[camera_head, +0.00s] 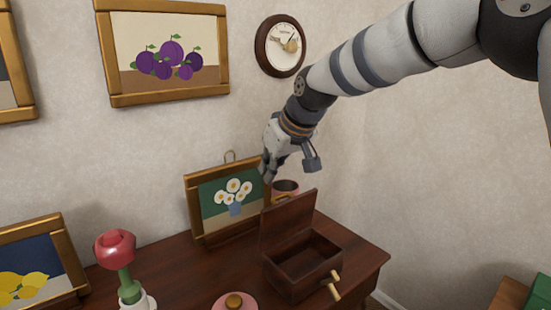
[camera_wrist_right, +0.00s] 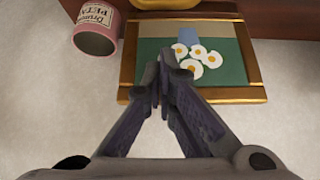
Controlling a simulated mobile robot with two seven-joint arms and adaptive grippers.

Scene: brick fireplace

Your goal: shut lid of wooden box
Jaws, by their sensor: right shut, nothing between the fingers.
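The wooden box (camera_head: 300,273) stands on the right part of the dark wooden cabinet top, its inside visible and empty. Its lid (camera_head: 288,222) stands upright at the back, so the box is open. A light peg-like handle (camera_head: 332,287) sticks out near the box's front right. My right gripper (camera_head: 267,175) is shut and empty, above and behind the raised lid, near the flower picture's upper right corner. In the right wrist view the closed fingertips (camera_wrist_right: 160,72) show in front of the flower picture; the box is not clearly visible there. My left gripper is in neither view.
The framed flower picture (camera_head: 218,217) leans on the wall left of the lid. A pink mug (camera_wrist_right: 96,34) stands behind the lid. The cabinet top (camera_head: 365,262) is clear right of the box.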

